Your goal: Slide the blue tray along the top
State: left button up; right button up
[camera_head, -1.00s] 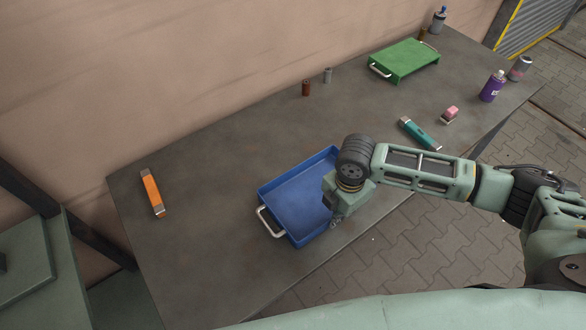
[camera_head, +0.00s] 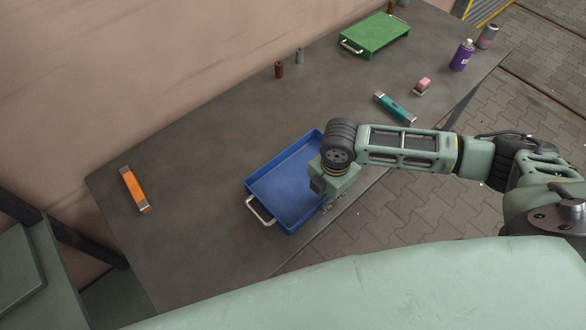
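The blue tray (camera_head: 279,186) lies flat on the grey tabletop, near its front edge. A metal handle (camera_head: 258,211) shows on its left end. My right gripper (camera_head: 331,205) points down at the tray's right end, with the wrist over that end. The fingers are small and partly hidden, so I cannot tell whether they are closed on anything. The tray's right-end handle is hidden behind the wrist. My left gripper is not in view.
The grey table (camera_head: 190,170) has clear room left of the tray, up to an orange tool (camera_head: 134,189). A teal tool (camera_head: 395,109), pink-topped block (camera_head: 423,86), purple can (camera_head: 462,55), grey can (camera_head: 487,36), green tray (camera_head: 375,35) and two small cylinders stand farther back.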

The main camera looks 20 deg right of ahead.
jog(key=shift+o, duration=0.8)
jog(key=shift+r, duration=0.1)
notch_tip(320, 180, up, 12)
